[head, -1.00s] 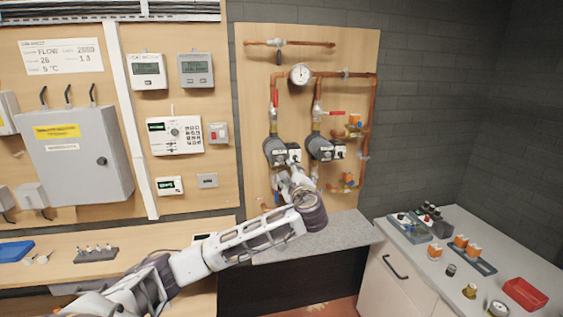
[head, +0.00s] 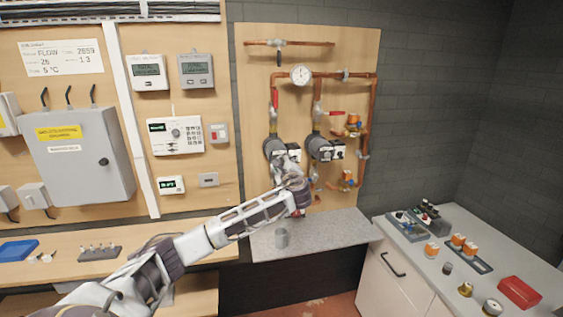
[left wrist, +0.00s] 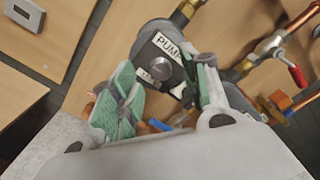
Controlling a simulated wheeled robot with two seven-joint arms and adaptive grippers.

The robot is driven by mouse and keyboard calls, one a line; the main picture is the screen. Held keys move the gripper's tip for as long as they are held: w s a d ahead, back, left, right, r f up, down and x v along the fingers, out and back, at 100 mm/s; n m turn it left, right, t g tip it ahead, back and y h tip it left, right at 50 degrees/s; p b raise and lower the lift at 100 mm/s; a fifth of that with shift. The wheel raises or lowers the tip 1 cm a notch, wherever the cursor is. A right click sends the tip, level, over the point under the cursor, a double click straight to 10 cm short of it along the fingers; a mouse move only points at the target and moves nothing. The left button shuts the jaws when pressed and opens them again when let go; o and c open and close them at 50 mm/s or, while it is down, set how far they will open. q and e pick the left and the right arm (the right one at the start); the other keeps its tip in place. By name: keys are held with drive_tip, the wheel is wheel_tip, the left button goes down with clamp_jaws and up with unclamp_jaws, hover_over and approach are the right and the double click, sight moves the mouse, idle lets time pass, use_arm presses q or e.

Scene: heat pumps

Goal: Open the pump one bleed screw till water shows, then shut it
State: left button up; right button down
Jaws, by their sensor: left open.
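Pump one, the left grey pump (head: 274,147), sits on the copper pipework of the wooden board in the head view. In the left wrist view its round face (left wrist: 150,45) carries a white label starting "PUM", the rest covered. The silver bleed screw (left wrist: 160,70) stands at the middle of this face. My left gripper (left wrist: 158,62) is open, with a green-padded finger on either side of the screw in the picture. I cannot tell if it touches. In the head view my left gripper (head: 290,168) is just below the pump. No water can be made out. My right gripper is not in view.
A second pump (head: 319,148) is close on the right. Red-handled valves (left wrist: 297,74) and a gauge (head: 301,74) are on the pipes. The right-hand counter (head: 405,262) holds trays and small parts.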

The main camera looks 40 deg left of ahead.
use_arm(q)
drive_tip(key=shift+w+a, duration=0.3)
drive_tip(key=shift+a, duration=0.1)
clamp_jaws()
drive_tip(key=shift+f+n+b, duration=0.1)
drive_tip(key=shift+n+b, duration=0.3)
drive_tip(key=shift+b, duration=0.05)
idle(0.5)
